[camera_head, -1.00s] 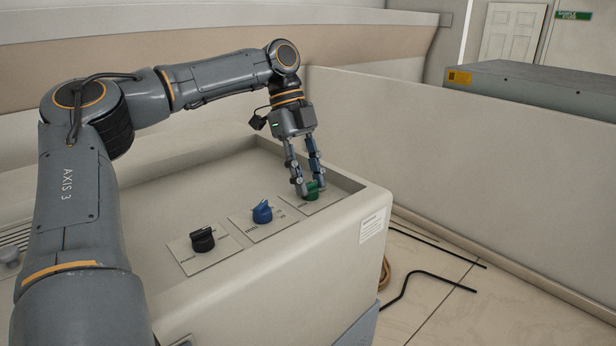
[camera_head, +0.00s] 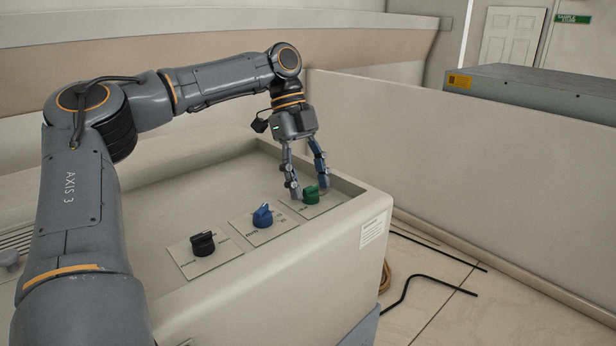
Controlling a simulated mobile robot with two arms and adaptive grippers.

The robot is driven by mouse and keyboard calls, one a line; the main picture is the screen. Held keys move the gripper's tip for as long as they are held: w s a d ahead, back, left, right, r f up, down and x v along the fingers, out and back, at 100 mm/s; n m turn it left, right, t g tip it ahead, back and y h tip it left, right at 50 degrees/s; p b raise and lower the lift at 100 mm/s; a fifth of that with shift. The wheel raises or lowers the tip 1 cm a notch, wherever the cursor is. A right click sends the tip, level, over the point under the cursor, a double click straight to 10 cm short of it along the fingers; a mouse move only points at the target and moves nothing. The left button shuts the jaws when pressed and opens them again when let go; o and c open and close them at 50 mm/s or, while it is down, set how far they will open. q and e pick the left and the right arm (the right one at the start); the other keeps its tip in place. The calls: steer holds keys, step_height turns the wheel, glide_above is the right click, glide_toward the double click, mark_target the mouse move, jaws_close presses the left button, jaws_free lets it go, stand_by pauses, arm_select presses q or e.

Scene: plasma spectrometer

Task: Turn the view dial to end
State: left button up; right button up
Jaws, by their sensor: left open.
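Three dials sit on label plates in the recessed top of the machine: a black dial (camera_head: 202,244), a blue dial (camera_head: 263,216) and a green dial (camera_head: 311,195). The labels are too small to read, so I cannot tell which one is the view dial. My left gripper (camera_head: 310,193) is open, pointing down, with its fingers on either side of the green dial. I cannot tell whether a finger touches it. The right gripper is not in view.
The machine's raised rim (camera_head: 345,222) runs along the front and right of the dials. A pale partition (camera_head: 450,160) stands behind and to the right, with a grey box (camera_head: 540,90) beyond it. Black rods (camera_head: 425,280) lie on the floor at right.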

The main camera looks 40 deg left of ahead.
arm_select(q)
steer(key=v, duration=1.2)
stand_by(0.4)
